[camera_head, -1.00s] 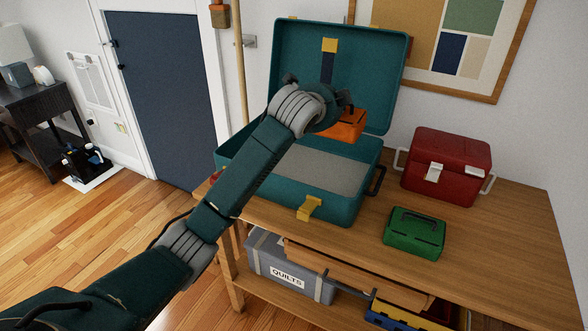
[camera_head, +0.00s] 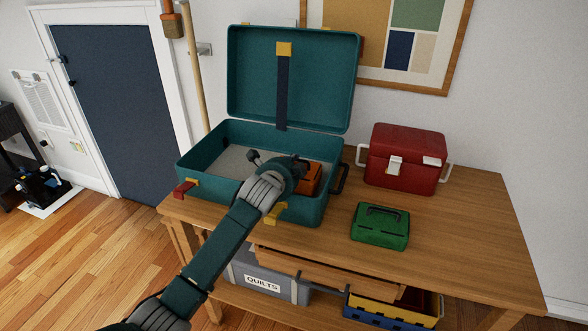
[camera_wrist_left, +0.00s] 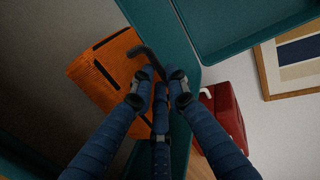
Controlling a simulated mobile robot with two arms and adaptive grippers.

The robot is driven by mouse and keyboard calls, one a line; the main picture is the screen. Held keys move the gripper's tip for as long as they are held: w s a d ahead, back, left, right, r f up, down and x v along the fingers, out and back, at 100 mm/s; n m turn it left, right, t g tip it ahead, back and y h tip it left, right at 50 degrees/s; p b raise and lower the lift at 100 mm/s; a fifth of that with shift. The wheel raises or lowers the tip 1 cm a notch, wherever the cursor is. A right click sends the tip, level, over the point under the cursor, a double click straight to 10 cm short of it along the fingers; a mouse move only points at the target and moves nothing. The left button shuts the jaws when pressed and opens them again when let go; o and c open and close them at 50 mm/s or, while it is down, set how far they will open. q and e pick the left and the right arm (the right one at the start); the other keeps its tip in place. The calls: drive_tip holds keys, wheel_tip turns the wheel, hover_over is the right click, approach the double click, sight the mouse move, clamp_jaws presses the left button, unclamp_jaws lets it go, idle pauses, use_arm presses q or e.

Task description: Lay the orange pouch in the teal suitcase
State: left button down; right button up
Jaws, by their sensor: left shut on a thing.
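The teal suitcase (camera_head: 310,208) stands on the wooden table with its lid (camera_head: 250,75) raised. The orange pouch (camera_head: 313,178) is inside its right end, partly hidden by my left gripper (camera_head: 298,170). The wrist view shows the pouch (camera_wrist_left: 100,75) with a dark handle (camera_wrist_left: 150,60) between the fingers of my left gripper (camera_wrist_left: 157,88). That gripper is shut on the pouch at the handle. I cannot tell whether the pouch touches the suitcase floor. My right gripper is not in view.
A green box (camera_head: 380,228) and a red cooler (camera_head: 405,165) stand right of the suitcase on the table (camera_head: 470,230). A grey bin (camera_head: 245,265) labelled QUILTS and a blue-yellow crate (camera_head: 385,313) are below. The suitcase's left floor (camera_head: 222,160) looks clear.

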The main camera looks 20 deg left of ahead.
use_arm(q)
drive_tip(key=shift+f, duration=0.85)
